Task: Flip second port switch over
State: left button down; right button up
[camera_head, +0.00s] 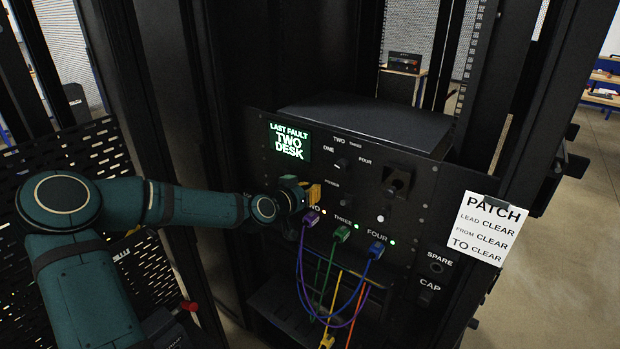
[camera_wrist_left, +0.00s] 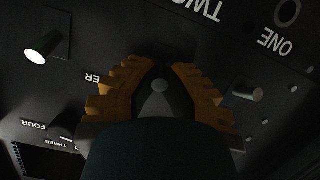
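The black panel (camera_head: 405,220) carries port labels, and its lower row reads partly hidden TWO, THREE and FOUR. My left gripper (camera_head: 312,195), with orange finger pads, is at the panel just above the second port. In the wrist view, the picture is upside down and my left gripper (camera_wrist_left: 158,72) has its two stepped fingers apart. A small grey switch lever (camera_wrist_left: 155,102) stands between them, below the TWO label (camera_wrist_left: 198,10), with dark gaps on both sides. In the head view my gripper hides this lever. My right gripper is not in view.
A purple plug (camera_head: 310,218), a green plug (camera_head: 341,233) and a blue plug (camera_head: 376,250) sit just below my gripper, with cables hanging. Other levers flank my fingers: a pale one (camera_wrist_left: 38,52) and a grey one (camera_wrist_left: 246,93). A PATCH note (camera_head: 486,228) hangs at right.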

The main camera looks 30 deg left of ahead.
pick_arm(q)
jog(key=shift+w+r+g+p, duration=0.1)
jog(key=shift+r+g+p, duration=0.25)
jog(key=shift+g+p, duration=0.8)
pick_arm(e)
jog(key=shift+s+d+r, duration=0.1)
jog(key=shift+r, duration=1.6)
pick_arm(q)
jog(key=c, duration=1)
grip_release()
jog(key=d+v, duration=0.1)
jog(key=v, duration=1)
jog(key=shift+s+a+r, duration=0.25)
jog(key=shift+s+a, duration=0.15)
